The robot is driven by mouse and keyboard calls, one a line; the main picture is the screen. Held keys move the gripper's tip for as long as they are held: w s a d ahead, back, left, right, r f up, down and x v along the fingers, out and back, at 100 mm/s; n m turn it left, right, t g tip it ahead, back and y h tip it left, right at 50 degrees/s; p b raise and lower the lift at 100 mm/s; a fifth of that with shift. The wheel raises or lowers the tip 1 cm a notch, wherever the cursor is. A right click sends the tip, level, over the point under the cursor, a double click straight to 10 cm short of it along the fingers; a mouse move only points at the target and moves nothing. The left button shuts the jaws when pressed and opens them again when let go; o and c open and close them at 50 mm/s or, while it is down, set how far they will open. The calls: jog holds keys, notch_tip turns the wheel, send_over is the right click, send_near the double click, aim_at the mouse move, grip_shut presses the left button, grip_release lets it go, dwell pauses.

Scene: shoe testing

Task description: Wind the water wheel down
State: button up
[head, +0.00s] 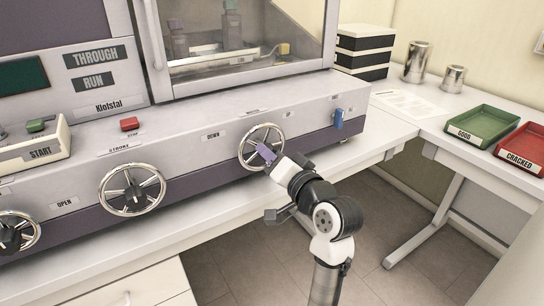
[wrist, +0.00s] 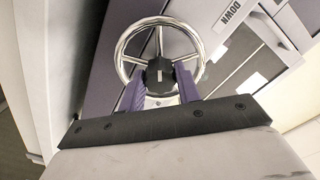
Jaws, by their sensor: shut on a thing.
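The water wheel (head: 256,142) is a chrome spoked handwheel on the sloped front of the grey and purple machine, between a DOWN label (head: 212,135) on its left and an UP label (head: 288,114) on its right. The small label above it is too small to read. My gripper (head: 266,152) is at the wheel's middle. In the wrist view, the purple fingers of my gripper (wrist: 160,88) are shut on the wheel, one each side of its dark hub (wrist: 160,70). The exact contact is partly hidden by the fingers.
Another handwheel (head: 132,190) sits to the left below a red button (head: 129,124), and a third (head: 14,232) is at the far left near OPEN. A blue switch (head: 338,118) is to the right. A green GOOD tray (head: 486,126) and red CRACKED tray (head: 526,146) stand on the right table.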

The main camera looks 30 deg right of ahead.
jog(key=shift+n+b, duration=0.35)
jog(key=shift+n, duration=0.05)
jog(key=shift+n+b, duration=6.65)
jog(key=shift+n, duration=1.85)
jog(key=o, duration=1)
jog(key=s, duration=0.7)
jog(key=s+b, duration=0.1)
jog(key=s, duration=0.6)
jog(key=shift+a, duration=0.2)
